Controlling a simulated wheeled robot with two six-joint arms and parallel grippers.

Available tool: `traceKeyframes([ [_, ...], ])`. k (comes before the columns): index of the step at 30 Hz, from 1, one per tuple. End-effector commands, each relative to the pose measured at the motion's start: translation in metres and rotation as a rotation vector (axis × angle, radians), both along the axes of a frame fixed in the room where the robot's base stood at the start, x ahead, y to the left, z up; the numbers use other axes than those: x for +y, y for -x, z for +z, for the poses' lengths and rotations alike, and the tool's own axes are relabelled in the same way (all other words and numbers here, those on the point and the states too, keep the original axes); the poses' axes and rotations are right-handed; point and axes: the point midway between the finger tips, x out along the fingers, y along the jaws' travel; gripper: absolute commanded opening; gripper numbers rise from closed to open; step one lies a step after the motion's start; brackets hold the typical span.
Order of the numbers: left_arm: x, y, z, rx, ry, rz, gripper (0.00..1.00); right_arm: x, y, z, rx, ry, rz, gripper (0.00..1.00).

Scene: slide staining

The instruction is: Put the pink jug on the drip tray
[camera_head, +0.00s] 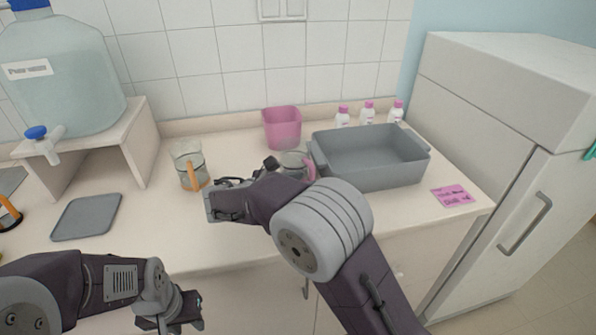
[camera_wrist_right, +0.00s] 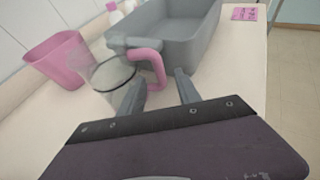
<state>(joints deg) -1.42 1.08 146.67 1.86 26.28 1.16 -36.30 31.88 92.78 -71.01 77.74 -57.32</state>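The pink jug is clear with a pink handle; its glass body (camera_head: 291,160) stands on the counter left of the grey basin, partly hidden by my right arm. It also shows in the right wrist view, where its pink handle (camera_wrist_right: 148,60) faces me. My right gripper (camera_wrist_right: 158,88) is open, with the handle's lower end between or just beyond its fingertips; contact is unclear. A flat grey tray (camera_head: 87,216), which looks like the drip tray, lies bare on the counter at left. My left gripper (camera_head: 184,312) is low in front of the counter; its fingers are unclear.
A clear jug with an orange handle (camera_head: 188,166) stands left of the pink jug. A pink bin (camera_head: 282,128), grey basin (camera_head: 372,178) and several small bottles stand behind and right. A water tank (camera_head: 65,85) with a tap sits on a white stand (camera_head: 146,140) at left.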

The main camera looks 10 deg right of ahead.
Motion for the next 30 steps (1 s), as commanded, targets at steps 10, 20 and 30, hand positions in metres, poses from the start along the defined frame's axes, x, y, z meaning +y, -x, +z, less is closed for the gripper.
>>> traceKeyframes([
  [10, 0.000, 0.000, -0.009, 0.000, 0.000, 0.000, 0.36, -0.029, -0.021, -0.017, 0.000, 0.000, 0.000, 0.40],
  [20, 0.000, 0.000, -0.008, 0.000, 0.000, 0.000, 0.36, -0.029, -0.020, -0.016, 0.000, 0.000, 0.000, 0.00],
  [30, 0.000, 0.000, -0.008, 0.000, 0.000, 0.000, 0.36, -0.029, -0.020, -0.016, 0.001, -0.001, -0.001, 0.00],
])
